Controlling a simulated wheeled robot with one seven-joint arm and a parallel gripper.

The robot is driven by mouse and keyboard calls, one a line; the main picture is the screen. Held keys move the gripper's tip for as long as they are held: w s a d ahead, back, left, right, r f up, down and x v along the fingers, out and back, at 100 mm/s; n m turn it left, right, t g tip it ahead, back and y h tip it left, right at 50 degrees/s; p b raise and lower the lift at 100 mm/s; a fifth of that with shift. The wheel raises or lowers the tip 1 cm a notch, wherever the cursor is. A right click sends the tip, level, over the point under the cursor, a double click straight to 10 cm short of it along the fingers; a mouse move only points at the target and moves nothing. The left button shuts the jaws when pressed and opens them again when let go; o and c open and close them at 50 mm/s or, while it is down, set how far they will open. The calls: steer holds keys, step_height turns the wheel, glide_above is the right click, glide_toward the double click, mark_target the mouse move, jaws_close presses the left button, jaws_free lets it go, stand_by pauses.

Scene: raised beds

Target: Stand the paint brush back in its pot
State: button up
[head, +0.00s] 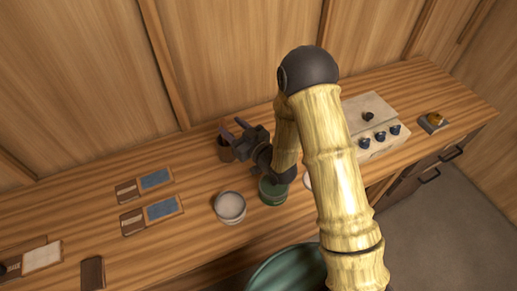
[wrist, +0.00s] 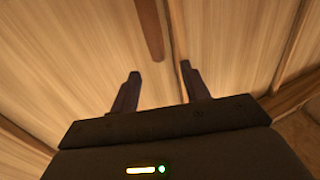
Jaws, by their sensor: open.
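My gripper (head: 231,126) is open, with nothing between its fingers, above the back of the wooden bench. In the wrist view its two fingers (wrist: 160,70) stand apart and point at the wooden wall. A brown pot (head: 226,153) stands on the bench just below and behind the gripper, partly hidden by it; its inside cannot be made out. I cannot pick out the paint brush for certain in either view. A dark brown strip with a rounded end (wrist: 151,28) shows beyond the fingers in the wrist view; I cannot tell what it is.
A pale round pot (head: 230,206) and a green pot (head: 273,191) stand in front of the gripper. Blue-faced plates (head: 163,209) and a brown block (head: 92,272) lie at left.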

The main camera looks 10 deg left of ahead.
steer(key=p+v, duration=0.5)
steer(key=v, duration=0.7)
steer(key=shift+r+p, duration=0.15)
steer(key=shift+p, duration=0.15)
steer(key=shift+s+d, duration=0.1)
stand_by(1.0)
